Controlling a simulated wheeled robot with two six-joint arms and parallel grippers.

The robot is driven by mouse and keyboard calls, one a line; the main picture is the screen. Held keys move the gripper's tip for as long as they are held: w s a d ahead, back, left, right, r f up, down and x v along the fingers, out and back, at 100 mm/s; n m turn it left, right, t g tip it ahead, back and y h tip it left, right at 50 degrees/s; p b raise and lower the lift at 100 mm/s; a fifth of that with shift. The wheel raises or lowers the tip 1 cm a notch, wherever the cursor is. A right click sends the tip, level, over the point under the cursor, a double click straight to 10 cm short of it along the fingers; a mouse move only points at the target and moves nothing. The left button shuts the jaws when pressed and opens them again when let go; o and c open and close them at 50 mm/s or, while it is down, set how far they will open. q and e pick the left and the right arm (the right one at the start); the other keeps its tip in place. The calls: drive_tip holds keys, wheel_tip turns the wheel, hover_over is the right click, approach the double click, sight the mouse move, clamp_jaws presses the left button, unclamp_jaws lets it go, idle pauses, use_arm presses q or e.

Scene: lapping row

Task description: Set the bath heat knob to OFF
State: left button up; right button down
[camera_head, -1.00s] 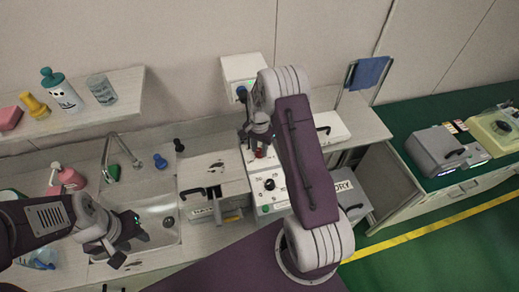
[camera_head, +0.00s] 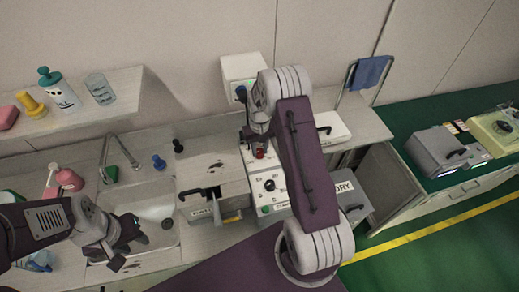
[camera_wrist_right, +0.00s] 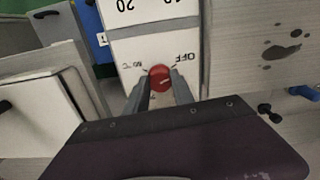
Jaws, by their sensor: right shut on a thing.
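The bath heat knob is a small red round knob (camera_wrist_right: 160,77) on a white panel (camera_wrist_right: 150,40) in the right wrist view. OFF is printed to its right and an 80 °C mark to its left. A pale mark on the knob is too small to read its setting surely. My right gripper (camera_wrist_right: 160,90) has its two fingers on either side of the knob, shut on it. In the head view the red knob (camera_head: 259,153) shows just below my right gripper (camera_head: 258,141). My left gripper (camera_head: 130,232) hangs over the sink's front edge; its finger gap is unclear.
A second dial (camera_head: 269,185) and a green button (camera_head: 265,209) lie below the red knob. A sink (camera_head: 155,205) with a tap (camera_head: 120,150) is at left. A shelf (camera_head: 75,110) hangs at left.

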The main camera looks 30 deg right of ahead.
sight(260, 151)
drive_tip(key=shift+w+d+r+n, duration=0.1)
drive_tip(key=shift+w+r+n, duration=0.1)
drive_tip(key=shift+n, duration=0.4)
drive_tip(key=c, duration=1.2)
unclamp_jaws()
drive_tip(key=shift+o, duration=0.6)
drive_tip(key=shift+s, duration=0.2)
drive_tip(key=shift+w+r, duration=0.1)
drive_tip(key=shift+r, duration=0.3)
wheel_tip(260, 151, up, 8)
drive_tip(key=b, duration=0.2)
